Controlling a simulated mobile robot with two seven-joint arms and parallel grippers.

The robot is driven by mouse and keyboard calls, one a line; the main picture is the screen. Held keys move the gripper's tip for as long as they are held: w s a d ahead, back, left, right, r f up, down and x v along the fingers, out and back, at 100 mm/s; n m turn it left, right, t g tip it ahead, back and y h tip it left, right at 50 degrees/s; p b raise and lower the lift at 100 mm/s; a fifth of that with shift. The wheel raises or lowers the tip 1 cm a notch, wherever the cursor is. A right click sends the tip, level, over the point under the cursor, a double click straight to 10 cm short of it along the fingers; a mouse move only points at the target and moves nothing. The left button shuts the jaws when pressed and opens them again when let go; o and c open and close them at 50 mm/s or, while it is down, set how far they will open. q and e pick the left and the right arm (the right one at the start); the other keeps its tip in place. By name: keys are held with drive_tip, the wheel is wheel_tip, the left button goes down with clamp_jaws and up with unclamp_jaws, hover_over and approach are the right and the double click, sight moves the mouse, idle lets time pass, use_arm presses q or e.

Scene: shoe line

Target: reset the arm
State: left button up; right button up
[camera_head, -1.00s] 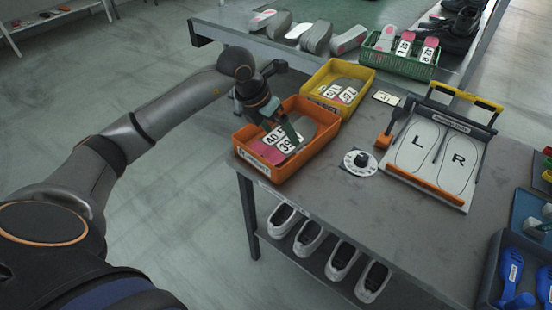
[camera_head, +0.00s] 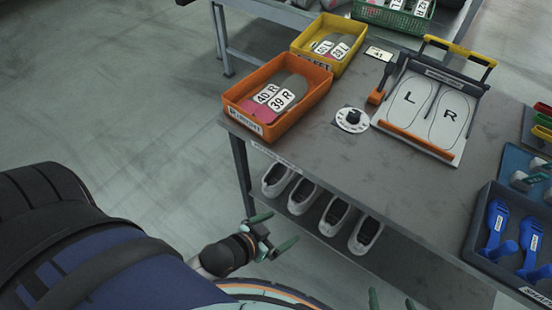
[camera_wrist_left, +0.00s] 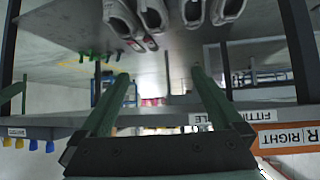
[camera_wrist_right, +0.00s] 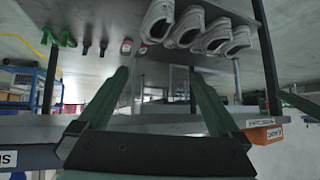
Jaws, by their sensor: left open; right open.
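My left gripper (camera_head: 275,234) is open and empty, in front of the table's lower shelf with the white shoes. Its two green fingers stand apart in the left wrist view (camera_wrist_left: 160,78), with nothing between them. My right gripper (camera_head: 392,302) shows only as green fingertips at the bottom edge of the head view. In the right wrist view (camera_wrist_right: 160,75) its fingers are spread and empty. Both grippers are clear of the tabletop items.
The grey table (camera_head: 330,160) carries an orange bin (camera_head: 290,120) and a yellow bin (camera_head: 352,62) with labelled insoles, a white dial (camera_head: 352,120), an L/R fitting board (camera_head: 428,108) and a dark tray (camera_head: 485,250) of blue pieces. White shoes (camera_head: 336,216) sit on the lower shelf.

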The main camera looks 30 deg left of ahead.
use_arm(q)
drive_tip(key=shift+s+d+f+n+g, duration=0.15)
drive_tip(key=shift+s+f, duration=0.15)
drive_tip(key=shift+s, duration=0.2)
drive_tip(key=shift+s+d+f+n+g, duration=0.15)
drive_tip(key=shift+s+f, duration=0.15)
drive_tip(key=shift+s, duration=0.15)
drive_tip(key=shift+a+r, duration=0.1)
wheel_tip(320, 180, up, 6)
drive_tip(key=a+p, duration=0.1)
drive_tip(key=p, duration=0.6)
drive_tip(key=shift+s+r, duration=0.2)
drive_tip(key=shift+s, duration=0.1)
drive_tip(key=shift+a, duration=0.1)
